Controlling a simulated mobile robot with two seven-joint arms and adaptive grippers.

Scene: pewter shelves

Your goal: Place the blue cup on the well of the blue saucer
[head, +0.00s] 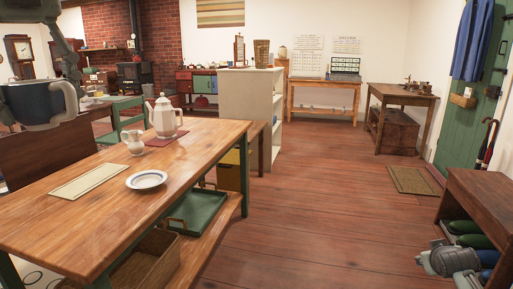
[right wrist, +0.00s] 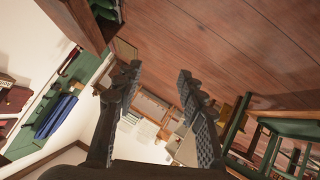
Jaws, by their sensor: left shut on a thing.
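The blue cup (head: 30,106), dark blue outside with a pale rim and handle, is at the far left of the head view. My left gripper (head: 38,84) is shut on it and holds it up, apart from the tabletop. The gripper's fingers are partly cut off by the picture edge. The blue saucer (head: 147,180), white with a blue ring, lies flat and empty on the wooden table (head: 85,225), to the right of and lower than the cup in the picture. My right gripper (right wrist: 157,80) is open and empty in the right wrist view, pointing out over the room.
A cream strip (head: 88,180) lies left of the saucer. A small white jug (head: 134,142) and a tall white pot (head: 164,118) on a red mat stand behind it. A green tray (head: 198,212) sits on the lower shelf. The tabletop in front of the saucer is clear.

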